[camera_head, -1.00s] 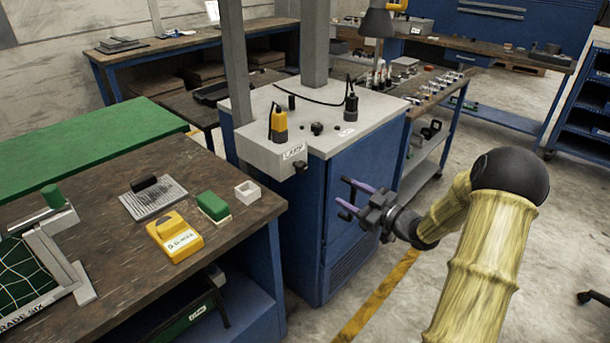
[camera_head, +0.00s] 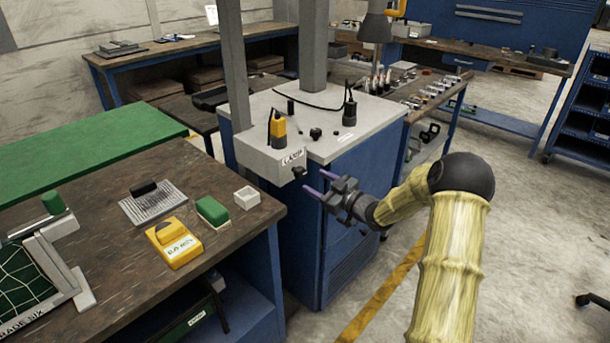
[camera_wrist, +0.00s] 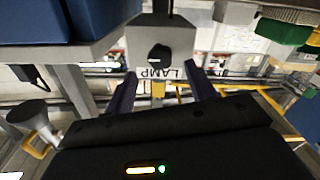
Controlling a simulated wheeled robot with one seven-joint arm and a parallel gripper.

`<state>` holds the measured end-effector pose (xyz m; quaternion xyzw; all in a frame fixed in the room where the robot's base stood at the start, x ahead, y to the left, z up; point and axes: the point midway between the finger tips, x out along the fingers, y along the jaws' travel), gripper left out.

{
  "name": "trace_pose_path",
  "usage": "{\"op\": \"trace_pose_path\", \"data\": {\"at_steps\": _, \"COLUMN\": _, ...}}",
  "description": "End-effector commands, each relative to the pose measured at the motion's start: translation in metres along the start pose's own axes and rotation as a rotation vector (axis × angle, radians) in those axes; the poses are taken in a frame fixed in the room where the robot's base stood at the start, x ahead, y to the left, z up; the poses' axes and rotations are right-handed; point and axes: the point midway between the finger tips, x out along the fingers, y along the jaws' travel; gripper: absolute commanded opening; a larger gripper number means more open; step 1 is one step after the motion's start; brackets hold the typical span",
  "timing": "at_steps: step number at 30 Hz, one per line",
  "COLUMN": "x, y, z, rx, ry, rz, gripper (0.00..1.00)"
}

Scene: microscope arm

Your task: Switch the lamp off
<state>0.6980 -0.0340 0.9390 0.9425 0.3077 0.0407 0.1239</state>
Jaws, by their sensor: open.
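A light grey control box (camera_head: 268,160) juts from the front corner of the grey-topped blue cabinet. It carries a label and a small black knob (camera_head: 299,171) on its front. In the wrist view the label reads LAMP, upside down, and the black knob (camera_wrist: 158,55) has a pale mark on it. My gripper (camera_head: 315,183) is open and empty, just right of the knob and apart from it. In the wrist view the knob appears ahead, between the two purple fingers of my gripper (camera_wrist: 160,78). A grey lamp shade (camera_head: 375,27) hangs at the back.
The blue cabinet (camera_head: 345,205) stands below and behind my gripper. A wooden bench (camera_head: 110,265) at the left holds a yellow device (camera_head: 174,243) and a green block (camera_head: 212,211).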

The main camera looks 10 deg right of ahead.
Motion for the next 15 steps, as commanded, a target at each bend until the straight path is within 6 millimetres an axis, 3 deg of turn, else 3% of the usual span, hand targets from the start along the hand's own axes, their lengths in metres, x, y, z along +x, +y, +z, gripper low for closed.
{"op": "trace_pose_path", "data": {"at_steps": 7, "x": 0.042, "y": 0.0, "z": 0.0, "rx": -0.001, "ry": 0.001, "rz": -0.001, "gripper": 0.55}}
{"op": "trace_pose_path", "data": {"at_steps": 15, "x": 0.058, "y": 0.0, "z": 0.001, "rx": 0.0, "ry": -0.001, "rz": 0.001, "gripper": 0.55}}
